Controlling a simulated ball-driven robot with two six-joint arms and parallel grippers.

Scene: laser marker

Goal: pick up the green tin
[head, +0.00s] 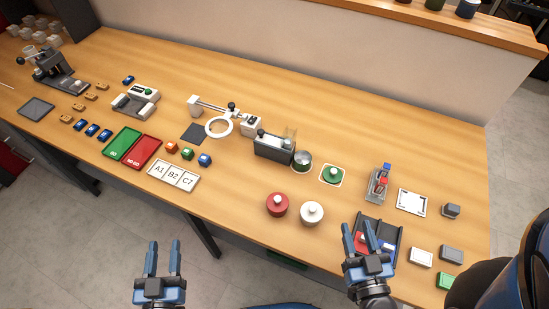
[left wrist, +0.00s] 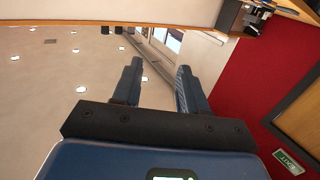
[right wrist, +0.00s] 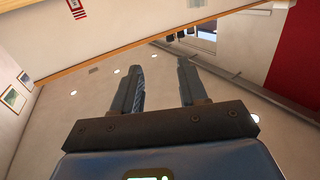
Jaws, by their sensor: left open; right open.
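The green tin (head: 333,174) is round with a pale knob on top. It stands on a white-edged square mark on the wooden bench, right of centre in the head view. My left gripper (head: 163,258) is open and empty, low in front of the bench and far from the tin. My right gripper (head: 360,241) is open and empty, over the front edge by the dark tray, nearer the viewer than the tin. In the left wrist view my left jaws (left wrist: 157,85) are apart with nothing between them. In the right wrist view my right jaws (right wrist: 161,85) are likewise apart.
A red tin (head: 277,204) and a white tin (head: 312,213) stand in front of the green one. The bench behind the tin is clear.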

